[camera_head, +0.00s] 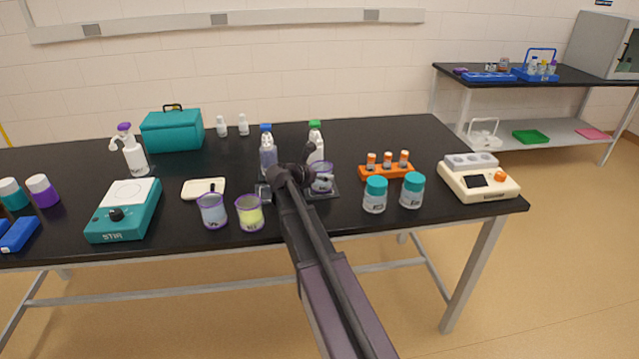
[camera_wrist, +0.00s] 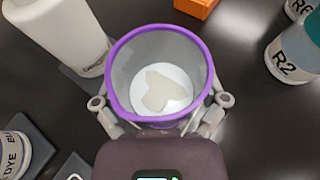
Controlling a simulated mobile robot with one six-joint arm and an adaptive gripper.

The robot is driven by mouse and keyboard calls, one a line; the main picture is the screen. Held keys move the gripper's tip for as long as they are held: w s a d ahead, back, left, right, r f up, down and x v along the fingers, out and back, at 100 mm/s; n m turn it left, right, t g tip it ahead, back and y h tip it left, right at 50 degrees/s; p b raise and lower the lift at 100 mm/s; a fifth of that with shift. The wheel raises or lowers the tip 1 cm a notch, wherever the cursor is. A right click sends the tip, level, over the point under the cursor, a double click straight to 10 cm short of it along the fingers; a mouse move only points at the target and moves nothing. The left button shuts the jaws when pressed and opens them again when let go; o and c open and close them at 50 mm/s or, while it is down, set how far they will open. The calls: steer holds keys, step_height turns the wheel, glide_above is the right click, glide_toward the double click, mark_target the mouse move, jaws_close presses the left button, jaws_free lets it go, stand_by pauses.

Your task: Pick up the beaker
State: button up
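A clear beaker with a purple rim (camera_head: 322,180) stands upright at the dark pad right of my gripper (camera_head: 290,176). In the wrist view the beaker (camera_wrist: 158,35) fills the middle, seen from above, with a pale patch at its bottom. My gripper (camera_wrist: 158,100) has one finger on each side of the beaker, close to its wall. Whether the fingers press on it is hidden. Two more purple-rimmed beakers stand to the left: one with bluish contents (camera_head: 212,212) and one with yellow contents (camera_head: 250,214).
A blue-capped bottle (camera_head: 267,153) and a green-capped bottle (camera_head: 316,145) stand close by. An orange rack (camera_head: 375,171) and teal-lidded jars (camera_head: 375,197) are to the right. A teal stirrer (camera_head: 125,212) is at left. The table's back right is clear.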

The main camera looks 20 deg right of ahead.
mark_target(328, 163)
steer(key=c, duration=0.4)
steer(key=shift+o, duration=0.2)
steer(key=shift+r+p, duration=0.35)
steer(key=shift+r+p, duration=1.55)
steer(key=s, duration=0.1)
steer(key=s+a, duration=0.1)
steer(key=s, duration=0.1)
steer(key=shift+s, duration=0.3)
steer(key=s+a+r+p, duration=0.1)
steer(key=s+a, duration=0.2)
steer(key=s, duration=0.8)
steer(key=shift+s+a, duration=0.25)
steer(key=shift+s+r, duration=0.1)
